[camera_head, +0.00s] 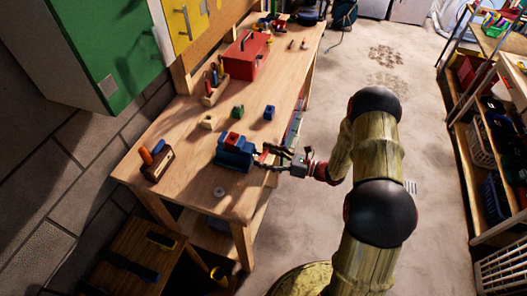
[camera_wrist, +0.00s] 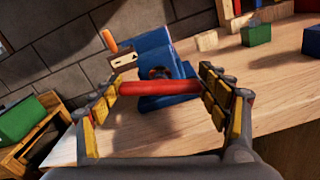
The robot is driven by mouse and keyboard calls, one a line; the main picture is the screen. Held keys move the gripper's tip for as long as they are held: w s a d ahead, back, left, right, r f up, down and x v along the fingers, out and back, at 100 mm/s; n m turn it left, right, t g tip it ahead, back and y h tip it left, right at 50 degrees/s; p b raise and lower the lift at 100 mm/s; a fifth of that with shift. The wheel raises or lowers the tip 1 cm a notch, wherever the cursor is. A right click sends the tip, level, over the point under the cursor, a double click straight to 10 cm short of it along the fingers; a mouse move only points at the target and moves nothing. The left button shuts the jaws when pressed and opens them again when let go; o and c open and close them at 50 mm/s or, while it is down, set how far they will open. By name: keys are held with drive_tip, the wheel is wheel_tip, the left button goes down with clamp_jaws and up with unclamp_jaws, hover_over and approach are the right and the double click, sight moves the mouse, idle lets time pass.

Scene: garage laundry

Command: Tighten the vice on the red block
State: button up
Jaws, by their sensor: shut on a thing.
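The blue vice (camera_head: 234,154) stands on the workbench near its right edge, with the red block (camera_head: 234,138) sitting at its top between the jaws. In the wrist view the blue vice body (camera_wrist: 158,48) is behind a red handle bar (camera_wrist: 160,87) that lies across the picture. My gripper (camera_head: 270,157) is at the right side of the vice. Its yellow-padded fingers stand wide apart, one at each end of the red bar, and it is shut on the bar lengthwise. I cannot make out the red block in the wrist view.
A green block (camera_head: 238,111), a blue block (camera_head: 269,112) and a pale wooden block (camera_head: 208,122) lie behind the vice. A wooden holder (camera_head: 157,165) with orange-handled tools is to its left. A red toolbox (camera_head: 248,57) stands farther back. Open floor lies right of the bench.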

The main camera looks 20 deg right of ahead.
drive_tip(key=m+p, duration=0.3)
drive_tip(key=m, duration=0.2)
drive_tip(key=shift+d+f, duration=0.1)
drive_tip(key=shift+d, duration=0.05)
drive_tip(key=shift+f+m, duration=0.1)
drive_tip(key=shift+m, duration=0.2)
idle(0.3)
drive_tip(key=o, duration=0.7)
drive_tip(key=shift+o, duration=1.4)
drive_tip(key=shift+s+d, duration=0.1)
drive_tip(key=shift+d, duration=0.15)
drive_tip(key=shift+o, duration=0.9)
drive_tip(key=shift+a, duration=0.15)
drive_tip(key=v, duration=0.8)
